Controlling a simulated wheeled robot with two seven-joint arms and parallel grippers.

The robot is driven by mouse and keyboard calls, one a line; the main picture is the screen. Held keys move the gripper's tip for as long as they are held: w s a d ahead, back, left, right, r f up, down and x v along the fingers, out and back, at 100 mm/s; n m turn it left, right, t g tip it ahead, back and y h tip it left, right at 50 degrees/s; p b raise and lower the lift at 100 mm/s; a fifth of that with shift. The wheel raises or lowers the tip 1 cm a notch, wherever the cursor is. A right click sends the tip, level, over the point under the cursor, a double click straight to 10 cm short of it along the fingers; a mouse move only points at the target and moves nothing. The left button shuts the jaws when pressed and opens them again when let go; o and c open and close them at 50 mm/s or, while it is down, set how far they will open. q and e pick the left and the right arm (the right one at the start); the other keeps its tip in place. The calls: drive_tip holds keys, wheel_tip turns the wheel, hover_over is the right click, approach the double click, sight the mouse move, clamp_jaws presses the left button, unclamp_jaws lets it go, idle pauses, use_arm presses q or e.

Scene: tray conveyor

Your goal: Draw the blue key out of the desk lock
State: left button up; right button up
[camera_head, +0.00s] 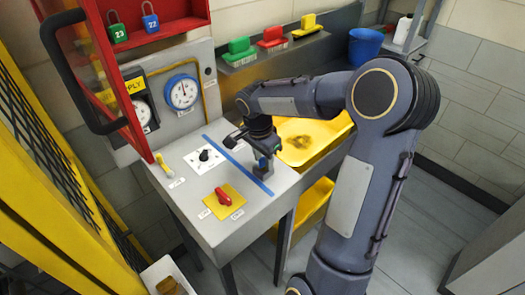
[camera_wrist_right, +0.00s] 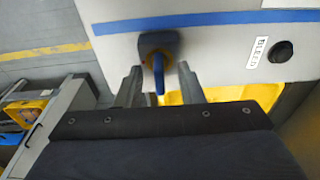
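The desk lock (camera_wrist_right: 158,42) is a grey-blue block on the grey desk top, beside a blue stripe. The blue key (camera_wrist_right: 159,76) sticks out of it towards my right wrist camera, with an orange-yellow ring showing around its base. My right gripper (camera_wrist_right: 159,86) is open, one finger on each side of the key, with a visible gap to both. In the head view the right gripper (camera_head: 264,150) is over the desk's right part, and the lock (camera_head: 264,168) shows just below it, partly hidden. My left gripper is not in view.
A red rotary handle (camera_head: 223,197), a black knob (camera_head: 204,155) and a yellow handle (camera_head: 163,165) stand on the desk left of the lock. A yellow tray (camera_head: 325,150) lies to its right. An open red cabinet (camera_head: 155,35) with padlocks is at upper left.

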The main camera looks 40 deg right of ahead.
clamp_jaws()
drive_tip(key=shift+r, duration=0.2)
drive_tip(key=shift+r+p, duration=1.1)
drive_tip(key=shift+r, duration=0.5)
drive_tip(key=shift+r, duration=0.15)
drive_tip(key=shift+r+p, duration=1.3)
drive_tip(key=shift+r, duration=0.6)
